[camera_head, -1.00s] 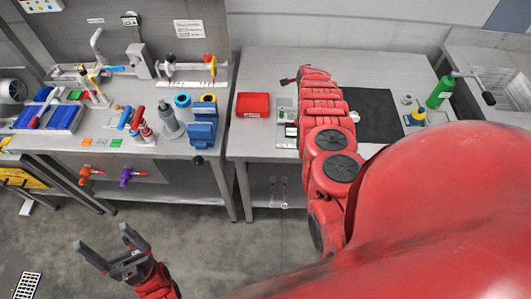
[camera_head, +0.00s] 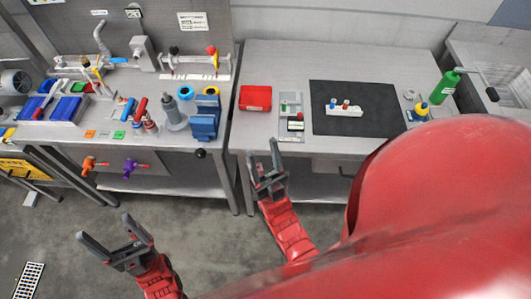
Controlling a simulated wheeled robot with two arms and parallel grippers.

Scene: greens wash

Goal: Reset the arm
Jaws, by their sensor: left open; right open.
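My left gripper (camera_head: 120,243) is open and empty over the floor at the lower left. My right gripper (camera_head: 267,168) is open and empty, in front of the right table's front edge, with its fingers pointing up in the picture. Both red arms come in from the bottom. My own large red body part covers the lower right and hides part of the right table (camera_head: 350,60).
The right table bears a red box (camera_head: 255,98), a grey tray (camera_head: 291,103), a black mat (camera_head: 365,122) with a white block (camera_head: 347,112), and a green bottle (camera_head: 444,87). The left bench holds a blue vise (camera_head: 204,120) and several tools. The floor (camera_head: 210,235) between the grippers is clear.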

